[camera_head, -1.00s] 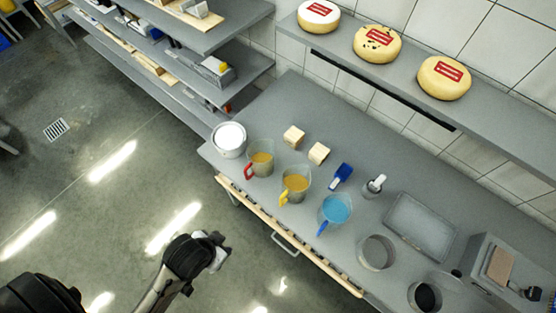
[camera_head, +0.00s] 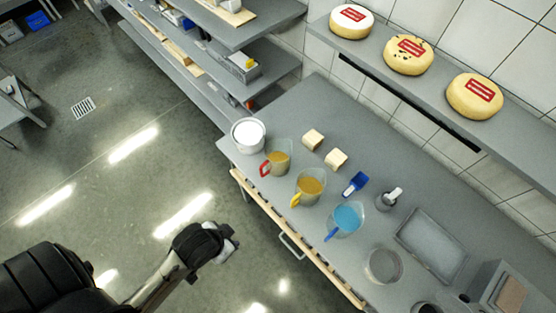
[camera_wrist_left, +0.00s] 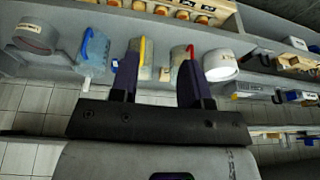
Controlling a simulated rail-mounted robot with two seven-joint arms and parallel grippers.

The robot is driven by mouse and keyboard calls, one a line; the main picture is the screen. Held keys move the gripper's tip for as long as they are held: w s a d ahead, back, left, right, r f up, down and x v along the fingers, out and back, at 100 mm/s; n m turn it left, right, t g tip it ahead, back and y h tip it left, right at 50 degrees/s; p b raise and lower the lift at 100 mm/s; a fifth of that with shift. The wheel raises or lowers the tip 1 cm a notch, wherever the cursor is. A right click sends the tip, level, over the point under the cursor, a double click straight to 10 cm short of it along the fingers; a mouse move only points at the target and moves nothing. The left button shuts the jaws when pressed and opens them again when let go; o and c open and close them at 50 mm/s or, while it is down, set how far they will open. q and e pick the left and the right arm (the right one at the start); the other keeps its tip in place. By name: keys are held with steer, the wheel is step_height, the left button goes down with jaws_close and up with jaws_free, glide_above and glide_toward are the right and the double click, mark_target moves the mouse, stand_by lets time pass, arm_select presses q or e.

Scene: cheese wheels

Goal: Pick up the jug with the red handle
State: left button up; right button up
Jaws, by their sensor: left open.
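The jug with the red handle (camera_head: 279,157) stands upright on the grey table near its left end and holds a yellowish-brown content. Its red handle (camera_head: 265,169) points toward the table's front edge. In the left wrist view the red-handled jug (camera_wrist_left: 181,54) shows beyond the fingers. A jug with a yellow handle (camera_head: 310,184) and a jug with a blue handle (camera_head: 348,218) stand to its right. My left gripper (camera_head: 232,242) is off the table's front edge, over the floor and apart from the jugs. In the left wrist view its two fingers (camera_wrist_left: 160,85) are spread and empty.
A white bucket (camera_head: 248,135) stands left of the red-handled jug. Two small pale blocks (camera_head: 313,139) lie behind the jugs, with a blue brush-like item (camera_head: 355,184) nearby. A metal tray (camera_head: 431,245) lies further right. A wall shelf with cheese wheels (camera_head: 409,55) hangs above.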

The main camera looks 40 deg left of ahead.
arm_select(q)
steer(key=shift+d, duration=0.1)
steer(key=shift+c, duration=0.2)
steer(key=c, duration=0.3)
steer(key=shift+c, duration=0.3)
